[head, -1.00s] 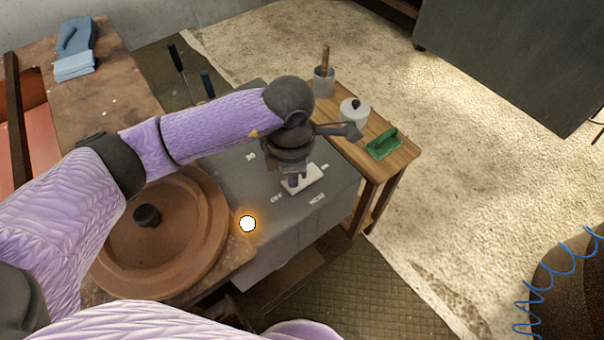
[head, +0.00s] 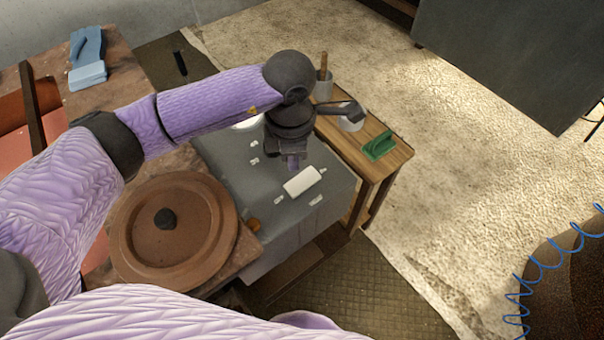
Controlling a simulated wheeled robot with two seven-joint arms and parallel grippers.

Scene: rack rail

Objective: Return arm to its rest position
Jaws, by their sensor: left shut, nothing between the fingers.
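My left arm reaches in from the left over a grey box (head: 230,180) with a white rocker-like block (head: 303,181) on its top. My left gripper (head: 293,164) is shut and empty, pointing down just behind the block, with a visible gap between them in the picture. A small orange lamp (head: 253,225) at the box's near left edge looks unlit. A bright white glow (head: 247,122) shows at the box's far side, partly hidden by my forearm. My right gripper is out of view.
A round brown lidded disc (head: 140,236) sits left of the box. A wooden side table (head: 392,160) at right holds a grey cup (head: 323,90), a pale pot (head: 352,122) and a green brush-like item (head: 379,146). Blue gloves (head: 87,60) lie far left.

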